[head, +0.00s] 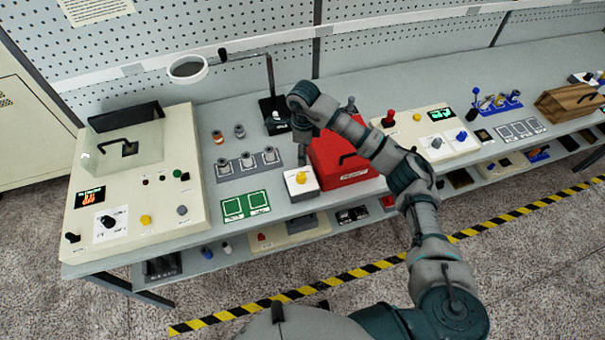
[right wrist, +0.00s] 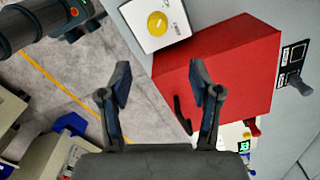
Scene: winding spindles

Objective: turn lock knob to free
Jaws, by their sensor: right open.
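A yellow knob (head: 301,177) sits on top of a small white box (head: 302,188) at the front edge of the bench; its lettering is too small to read. In the right wrist view, the same yellow knob (right wrist: 157,24) shows at the top, on the white box (right wrist: 150,42), beyond the fingertips. My right gripper (right wrist: 163,80) is open with nothing between its fingers. In the head view, my right gripper (head: 303,152) hangs just behind the white box, apart from the knob. My left gripper is not in view.
A red box (head: 345,160) stands directly right of the white box, with a black handle. A row of grey spindles (head: 247,162) and green-marked pads (head: 245,206) lie to the left. A magnifier lamp (head: 187,69) stands behind. A large control console (head: 135,190) fills the left end.

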